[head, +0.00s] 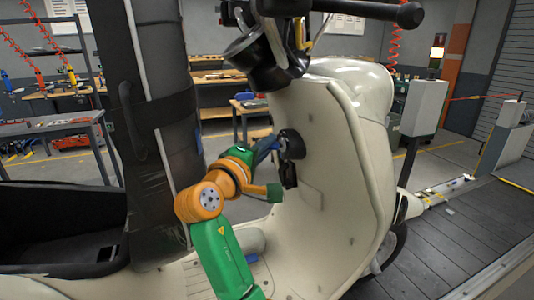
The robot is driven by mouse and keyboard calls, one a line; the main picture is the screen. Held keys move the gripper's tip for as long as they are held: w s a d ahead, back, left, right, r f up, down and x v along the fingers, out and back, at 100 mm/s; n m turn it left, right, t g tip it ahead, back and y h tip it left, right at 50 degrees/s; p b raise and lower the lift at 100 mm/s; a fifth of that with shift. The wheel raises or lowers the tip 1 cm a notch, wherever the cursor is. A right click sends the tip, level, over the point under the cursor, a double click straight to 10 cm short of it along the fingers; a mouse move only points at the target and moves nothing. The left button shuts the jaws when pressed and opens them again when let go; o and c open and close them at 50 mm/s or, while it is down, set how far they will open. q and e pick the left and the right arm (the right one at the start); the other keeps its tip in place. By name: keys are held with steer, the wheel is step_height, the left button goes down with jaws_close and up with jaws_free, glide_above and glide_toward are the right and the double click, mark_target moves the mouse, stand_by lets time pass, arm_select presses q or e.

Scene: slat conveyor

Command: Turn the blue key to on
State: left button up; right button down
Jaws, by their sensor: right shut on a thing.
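The blue key (266,144) shows only as a small blue patch at the round black lock (292,144) on the cream scooter's inner front panel. My right gripper (278,148) is at the lock, at the end of my green and orange arm, and is shut on the key. The gripper and wrist hide most of the key, so its turned angle cannot be read. My left gripper is not in view.
The scooter's cream leg shield (340,185) rises right beside my right gripper. A black handlebar (370,12) is above. A black part (289,175) hangs below the lock. The scooter's dark seat (60,228) is at left, and the slat conveyor (450,240) is at right.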

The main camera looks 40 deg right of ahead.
steer(key=shift+f+m+h+b, duration=0.2)
steer(key=shift+m+h+b, duration=0.1)
steer(key=shift+m+b, duration=0.15)
steer(key=shift+r, duration=0.15)
steer(key=shift+f+m+h+b, duration=0.2)
steer(key=shift+m+h+b, duration=0.15)
steer(key=shift+b, duration=0.5)
steer(key=shift+m+h+b, duration=0.55)
steer(key=shift+m+b, duration=0.25)
steer(key=shift+b, duration=0.35)
steer(key=shift+r+m+b, duration=0.1)
steer(key=shift+m+b, duration=0.2)
steer(key=shift+r, duration=0.1)
